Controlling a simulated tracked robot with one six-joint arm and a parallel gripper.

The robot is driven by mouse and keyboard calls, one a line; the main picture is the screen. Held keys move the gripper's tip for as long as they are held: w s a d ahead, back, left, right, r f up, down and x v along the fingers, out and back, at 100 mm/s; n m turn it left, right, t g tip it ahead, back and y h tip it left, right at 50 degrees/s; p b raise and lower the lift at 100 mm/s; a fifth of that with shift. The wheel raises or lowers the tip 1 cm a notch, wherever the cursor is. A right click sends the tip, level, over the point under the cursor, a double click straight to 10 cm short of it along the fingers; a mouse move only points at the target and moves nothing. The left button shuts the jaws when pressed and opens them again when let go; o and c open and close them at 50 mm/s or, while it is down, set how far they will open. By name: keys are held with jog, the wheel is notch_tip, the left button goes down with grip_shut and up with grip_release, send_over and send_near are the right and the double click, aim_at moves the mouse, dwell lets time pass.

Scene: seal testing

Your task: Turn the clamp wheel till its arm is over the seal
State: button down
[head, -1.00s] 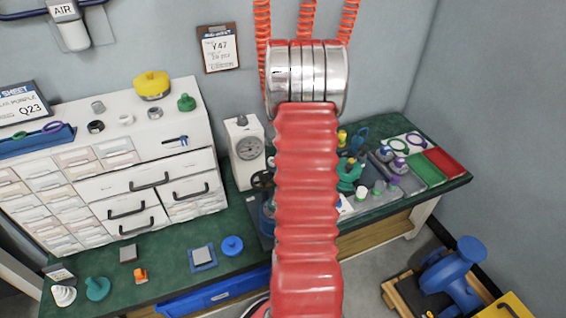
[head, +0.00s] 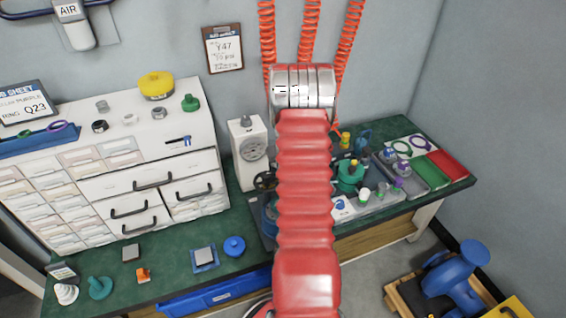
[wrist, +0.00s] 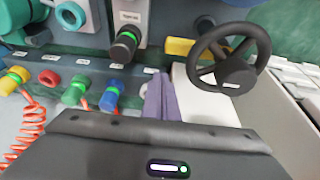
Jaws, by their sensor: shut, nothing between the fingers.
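The clamp wheel (wrist: 229,62) is a black spoked handwheel with a thick hub, at the upper right of the wrist view. In the head view its black rim (head: 264,181) shows just left of my arm. My gripper (wrist: 163,84) has purple-grey fingers, shut together and empty, left of the wheel and apart from it in the picture. A yellow bar (wrist: 182,47) shows beside the wheel; I cannot tell whether it is the clamp's arm. I cannot make out the seal. In the head view my arm hides the gripper and part of the clamp area.
A white gauge unit (head: 247,150) stands behind the wheel. In the wrist view, a panel with a black knob (wrist: 124,45), a green fitting (wrist: 75,91) and a blue fitting (wrist: 110,95) lies left of the fingers. Sorting trays (head: 432,170) are at the bench's right.

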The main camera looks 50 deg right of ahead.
jog(key=shift+s+a+r, duration=0.1)
jog(key=shift+s+a, duration=0.3)
jog(key=shift+s, duration=0.35)
jog(key=shift+s+a, duration=0.4)
jog(key=shift+s, duration=0.3)
jog(key=shift+s, duration=0.1)
jog(key=shift+s, duration=0.1)
